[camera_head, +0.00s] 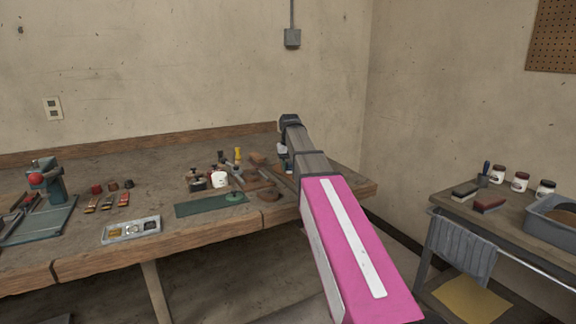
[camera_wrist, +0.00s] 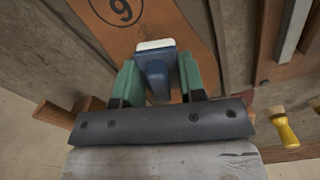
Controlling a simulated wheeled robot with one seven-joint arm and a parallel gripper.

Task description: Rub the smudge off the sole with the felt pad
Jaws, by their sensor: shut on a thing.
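My gripper (camera_wrist: 157,75) is shut on the felt pad's blue grip between its green fingers in the wrist view. The pad's white felt face (camera_wrist: 155,45) sticks out past the fingertips. The orange-brown sole (camera_wrist: 197,28), marked with a circled 9, lies beyond and under the pad. The pad is over the sole in this view; I cannot tell whether it touches. No smudge can be made out; the pad and gripper cover part of the sole. In the head view my arm hides most of the gripper, near the bench's right end.
A yellow-handled tool (camera_wrist: 284,128) lies to the right in the wrist view. On the bench (camera_head: 90,265) stand a white pot (camera_head: 219,180), a green mat (camera_head: 198,207) and a small tray (camera_head: 118,238). A cart with jars and a grey bin (camera_head: 545,232) stands at the right.

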